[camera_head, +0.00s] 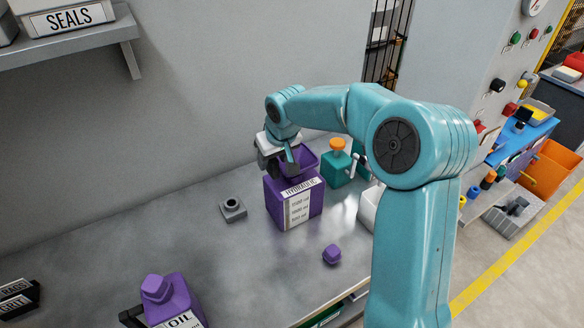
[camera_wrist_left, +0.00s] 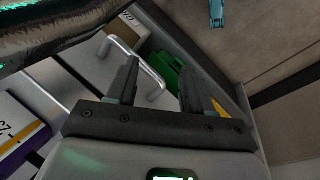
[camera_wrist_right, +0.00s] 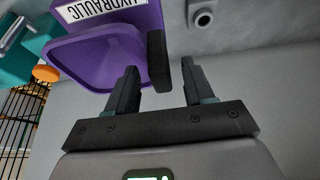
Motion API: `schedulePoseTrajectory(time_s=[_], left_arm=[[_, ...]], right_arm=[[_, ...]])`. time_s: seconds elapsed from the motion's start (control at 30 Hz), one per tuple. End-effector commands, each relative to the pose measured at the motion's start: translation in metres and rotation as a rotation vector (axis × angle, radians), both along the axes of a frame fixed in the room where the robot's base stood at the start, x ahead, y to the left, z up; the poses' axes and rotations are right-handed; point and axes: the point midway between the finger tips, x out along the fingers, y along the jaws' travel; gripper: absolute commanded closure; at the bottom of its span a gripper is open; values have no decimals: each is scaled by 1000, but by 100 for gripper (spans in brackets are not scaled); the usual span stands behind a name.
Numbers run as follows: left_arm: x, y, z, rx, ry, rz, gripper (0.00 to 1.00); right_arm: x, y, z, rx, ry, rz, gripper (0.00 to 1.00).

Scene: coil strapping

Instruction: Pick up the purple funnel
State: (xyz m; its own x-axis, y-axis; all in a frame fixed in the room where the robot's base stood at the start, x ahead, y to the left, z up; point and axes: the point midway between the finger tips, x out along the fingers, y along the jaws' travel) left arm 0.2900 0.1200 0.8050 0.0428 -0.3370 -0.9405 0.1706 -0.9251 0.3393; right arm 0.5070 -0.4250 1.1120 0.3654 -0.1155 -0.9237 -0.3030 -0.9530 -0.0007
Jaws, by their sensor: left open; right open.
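The purple funnel (camera_head: 305,162) sits on top of the purple container labelled HYDRAULIC (camera_head: 279,208), its wide mouth up. In the right wrist view the funnel (camera_wrist_right: 98,58) has a dark tab (camera_wrist_right: 157,60) on its side. My right gripper (camera_head: 277,160) is at the funnel's left side. In the right wrist view my right gripper (camera_wrist_right: 158,72) is open, with the dark tab between its fingertips; I cannot tell if either finger touches it. My left gripper (camera_wrist_left: 158,75) is open and empty, away from the funnel, by metal bar handles (camera_wrist_left: 135,62).
A grey block with a round socket (camera_head: 232,210) stands left of the container. A purple cap (camera_head: 332,254) lies in front. A teal bottle with an orange cap (camera_head: 337,170) stands behind right. A purple OIL jug (camera_head: 172,300) is at the front left. The bench (camera_head: 100,240) is mostly clear at left.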

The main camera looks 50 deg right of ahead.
Motion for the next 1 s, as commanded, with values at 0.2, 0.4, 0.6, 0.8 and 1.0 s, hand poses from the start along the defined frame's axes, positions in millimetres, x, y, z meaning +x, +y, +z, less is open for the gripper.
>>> schedulePoseTrajectory(time_s=[0.2, 0.4, 0.6, 0.8, 1.0], left_arm=[[0, 0, 0, 0, 0, 0, 49], [0, 0, 0, 0, 0, 0, 49], [0, 0, -1, 0, 0, 0, 49], [0, 0, -3, 0, 0, 0, 49], [0, 0, -6, 0, 0, 0, 49]], right_arm=[[0, 0, 0, 0, 0, 0, 97], [0, 0, 0, 1, 0, 0, 100], [0, 1, 0, 1, 2, 0, 100], [1, 0, 16, -1, -3, 1, 100], [1, 0, 59, -1, -7, 0, 100]])
